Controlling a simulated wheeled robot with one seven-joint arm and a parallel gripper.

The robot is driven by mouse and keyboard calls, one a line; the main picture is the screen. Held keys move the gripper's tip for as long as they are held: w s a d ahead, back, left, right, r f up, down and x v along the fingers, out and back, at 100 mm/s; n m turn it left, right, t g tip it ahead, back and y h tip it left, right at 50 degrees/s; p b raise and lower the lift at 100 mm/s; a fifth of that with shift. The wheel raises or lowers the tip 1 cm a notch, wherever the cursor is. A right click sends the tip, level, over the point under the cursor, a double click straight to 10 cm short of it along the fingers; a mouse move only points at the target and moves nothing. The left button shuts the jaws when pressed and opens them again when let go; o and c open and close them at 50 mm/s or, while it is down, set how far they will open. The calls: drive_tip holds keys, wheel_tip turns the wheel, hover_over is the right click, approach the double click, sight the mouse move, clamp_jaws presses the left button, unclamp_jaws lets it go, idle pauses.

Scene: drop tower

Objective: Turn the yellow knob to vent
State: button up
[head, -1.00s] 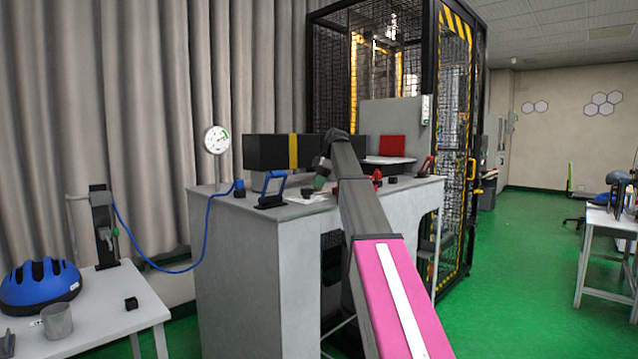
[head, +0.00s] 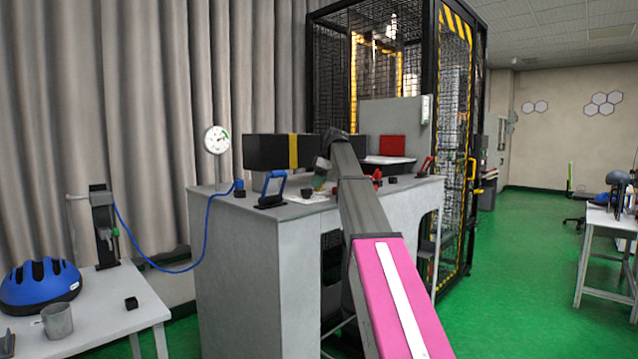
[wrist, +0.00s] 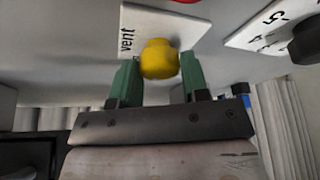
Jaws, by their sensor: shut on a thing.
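The yellow knob (wrist: 159,58) shows in the wrist view, in front of a white plate (wrist: 143,25). In the head view my gripper is mostly behind my arm above the grey bench (head: 268,225), and the knob cannot be made out there.
A blue-handled clamp (head: 272,190), a dial gauge (head: 217,139) and a red-handled clamp (head: 426,167) stand on the bench.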

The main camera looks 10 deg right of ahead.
drive_tip(key=m+t, duration=0.1)
drive_tip(key=m, duration=0.2)
drive_tip(key=shift+s+a+m+h, duration=0.1)
drive_tip(key=shift+m+h, duration=0.3)
drive_tip(key=m+t+h, duration=0.1)
drive_tip(key=m, duration=0.2)
drive_tip(key=shift+m, duration=0.3)
drive_tip(key=m+h, duration=0.1)
drive_tip(key=m, duration=0.2)
drive_tip(key=shift+a+m+h, duration=0.1)
drive_tip(key=shift+m+h, duration=0.8)
drive_tip(key=shift+m, duration=1.2)
drive_tip(key=o, duration=0.9)
